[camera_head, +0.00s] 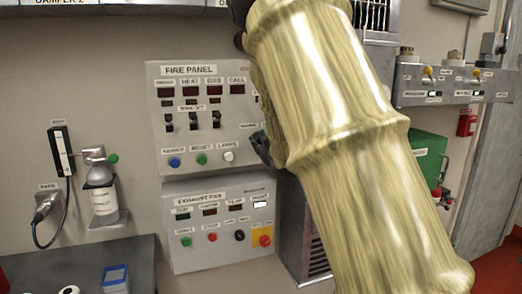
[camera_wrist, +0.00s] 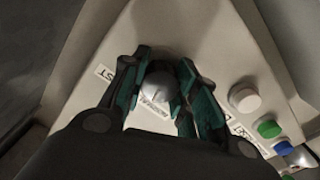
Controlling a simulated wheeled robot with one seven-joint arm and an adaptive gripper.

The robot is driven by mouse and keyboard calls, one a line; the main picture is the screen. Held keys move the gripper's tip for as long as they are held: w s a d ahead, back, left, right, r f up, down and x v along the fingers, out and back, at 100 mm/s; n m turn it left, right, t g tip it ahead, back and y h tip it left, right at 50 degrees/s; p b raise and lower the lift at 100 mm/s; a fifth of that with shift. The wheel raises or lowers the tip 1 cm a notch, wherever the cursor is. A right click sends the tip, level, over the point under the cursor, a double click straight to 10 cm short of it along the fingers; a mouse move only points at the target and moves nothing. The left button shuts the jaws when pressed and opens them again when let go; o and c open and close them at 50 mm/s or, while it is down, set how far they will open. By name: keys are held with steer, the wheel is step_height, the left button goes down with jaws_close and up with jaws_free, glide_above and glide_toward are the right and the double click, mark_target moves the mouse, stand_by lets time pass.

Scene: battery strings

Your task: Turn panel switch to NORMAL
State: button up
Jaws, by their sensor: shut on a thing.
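The panel switch (camera_wrist: 157,92) shows in the wrist view as a grey rounded knob on the pale fire panel. My gripper (camera_wrist: 164,68) is shut on it, with a green-lined finger on each side. A label partly visible beside the knob is too blurred to read surely; another label at its left seems to read TEST. The knob's pointing direction is not clear. In the head view, the fire panel (camera_head: 188,138) hangs on the wall. My dark gripper (camera_head: 262,148) is at its lower right edge, and my arm hides the switch there.
White, green and blue buttons (camera_wrist: 268,129) sit close to my gripper. Below the fire panel is the exhaust fan panel (camera_head: 222,252). A dark vent cabinet (camera_head: 303,240) stands at its right. A bottle (camera_head: 101,195) and a handset (camera_head: 61,150) hang at left, above a dark table (camera_head: 75,262).

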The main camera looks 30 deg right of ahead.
steer(key=n+b, duration=0.2)
steer(key=n, duration=0.1)
steer(key=shift+f+b, duration=0.15)
steer(key=shift+b, duration=0.2)
steer(key=shift+n+b, duration=0.85)
steer(key=shift+n, duration=0.55)
